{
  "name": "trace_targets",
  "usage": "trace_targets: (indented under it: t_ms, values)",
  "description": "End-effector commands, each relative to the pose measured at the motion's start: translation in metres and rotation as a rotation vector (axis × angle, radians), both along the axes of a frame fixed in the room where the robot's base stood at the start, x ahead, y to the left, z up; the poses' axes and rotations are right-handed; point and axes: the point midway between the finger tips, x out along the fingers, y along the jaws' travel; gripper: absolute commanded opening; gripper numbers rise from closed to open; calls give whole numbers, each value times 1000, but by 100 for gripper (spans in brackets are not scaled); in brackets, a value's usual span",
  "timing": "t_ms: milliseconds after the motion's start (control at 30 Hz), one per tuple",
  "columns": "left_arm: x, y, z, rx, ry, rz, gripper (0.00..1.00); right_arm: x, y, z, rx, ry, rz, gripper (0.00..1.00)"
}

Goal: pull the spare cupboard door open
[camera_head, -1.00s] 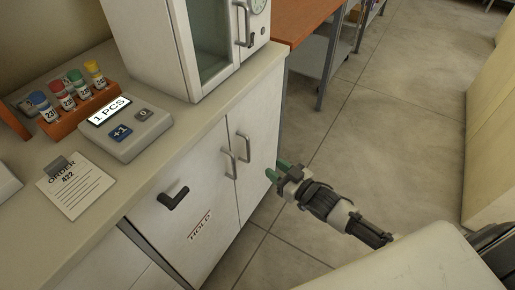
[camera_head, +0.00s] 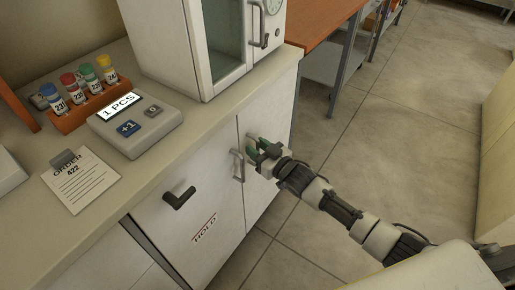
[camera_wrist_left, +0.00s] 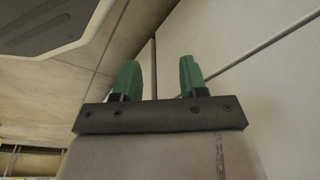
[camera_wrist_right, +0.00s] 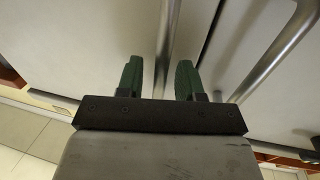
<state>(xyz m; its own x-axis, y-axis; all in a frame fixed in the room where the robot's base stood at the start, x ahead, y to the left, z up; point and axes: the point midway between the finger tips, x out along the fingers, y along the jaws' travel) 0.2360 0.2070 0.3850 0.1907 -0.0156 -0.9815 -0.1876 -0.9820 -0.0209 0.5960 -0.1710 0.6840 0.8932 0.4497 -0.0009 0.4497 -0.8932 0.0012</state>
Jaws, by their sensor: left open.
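The white cupboard under the counter has two doors. The left door (camera_head: 185,235) carries a HOLD label (camera_head: 204,228), a black catch (camera_head: 178,197) and a bar handle (camera_head: 238,166). The right door (camera_head: 270,112) looks closed. Its bar handle (camera_wrist_right: 168,40) stands between the fingers of my right gripper (camera_wrist_right: 159,78); the fingers are apart, with gaps beside the bar. In the head view my right gripper (camera_head: 258,147) is at this door and mostly hides that handle. My left gripper (camera_wrist_left: 155,80) is open and empty in the left wrist view, and outside the head view.
On the counter are a glass-doored incubator (camera_head: 170,45), a counter display reading 1 PCS (camera_head: 135,125), an order sheet (camera_head: 80,182) and a rack of capped vials (camera_head: 85,108). An orange-topped table (camera_head: 320,25) stands behind. The floor (camera_head: 400,120) right of the cupboard is clear.

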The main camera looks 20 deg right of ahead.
Motion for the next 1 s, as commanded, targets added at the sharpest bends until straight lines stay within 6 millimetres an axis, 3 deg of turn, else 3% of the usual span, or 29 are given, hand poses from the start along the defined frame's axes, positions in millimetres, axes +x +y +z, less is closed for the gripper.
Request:
trace_targets:
  t_ms: [200,433,467,767,1000]
  values:
    - [0,0,0,1,0,0,43,0,0,0,0,0,0,37]
    - [0,0,0,1,0,0,43,0,0,0,-1,0,0,1]
    - [0,0,0,1,0,0,43,0,0,0,-1,0,0,0]
    - [0,1,0,1,0,0,43,-1,-1,0,-1,0,2,0]
    - [-6,1,-8,0,4,-2,43,-16,-11,1,-6,-1,48,0]
